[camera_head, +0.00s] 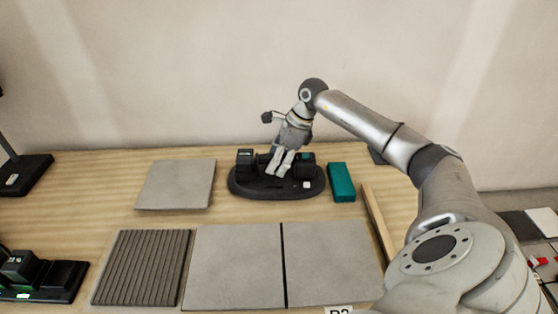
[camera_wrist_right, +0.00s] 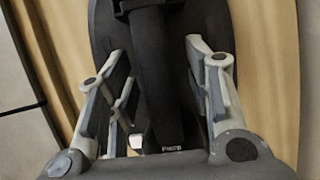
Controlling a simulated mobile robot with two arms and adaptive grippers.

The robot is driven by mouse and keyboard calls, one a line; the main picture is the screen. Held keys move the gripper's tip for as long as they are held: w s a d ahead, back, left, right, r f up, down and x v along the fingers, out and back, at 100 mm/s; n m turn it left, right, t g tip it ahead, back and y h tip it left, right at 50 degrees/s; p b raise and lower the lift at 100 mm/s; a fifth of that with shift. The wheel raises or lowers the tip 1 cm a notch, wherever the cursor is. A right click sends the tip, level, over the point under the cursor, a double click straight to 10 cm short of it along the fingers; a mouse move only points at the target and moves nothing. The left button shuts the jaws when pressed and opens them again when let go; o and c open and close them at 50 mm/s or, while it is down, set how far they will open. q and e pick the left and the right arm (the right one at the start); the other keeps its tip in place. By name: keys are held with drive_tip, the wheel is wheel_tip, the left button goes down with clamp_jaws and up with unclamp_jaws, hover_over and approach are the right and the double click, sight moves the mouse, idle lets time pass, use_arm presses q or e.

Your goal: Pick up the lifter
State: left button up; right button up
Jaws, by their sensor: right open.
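The lifter (camera_head: 248,185) is a black device with a long oval base, standing on the wooden table behind the two grey tiles. It has raised dark blocks at its ends and a small white patch at the front right. My right gripper (camera_head: 281,172) is over its middle, pointing down, and covers part of it. In the right wrist view the lifter's dark bar (camera_wrist_right: 158,75) runs between the open fingers of my right gripper (camera_wrist_right: 160,82). I see gaps beside the bar; contact cannot be made out. My left gripper is not in view.
Two grey tiles (camera_head: 238,265) lie side by side with a dark gap. A loose tile (camera_head: 176,185) lies behind left, a ribbed panel (camera_head: 142,267) front left. A teal block (camera_head: 341,182) stands right of the lifter, near a wooden strip (camera_head: 378,222). Black devices (camera_head: 62,280) sit left.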

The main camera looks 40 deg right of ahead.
drive_tip(key=shift+c, duration=0.2)
clamp_jaws()
drive_tip(key=shift+r, duration=0.15)
drive_tip(key=shift+r, duration=0.1)
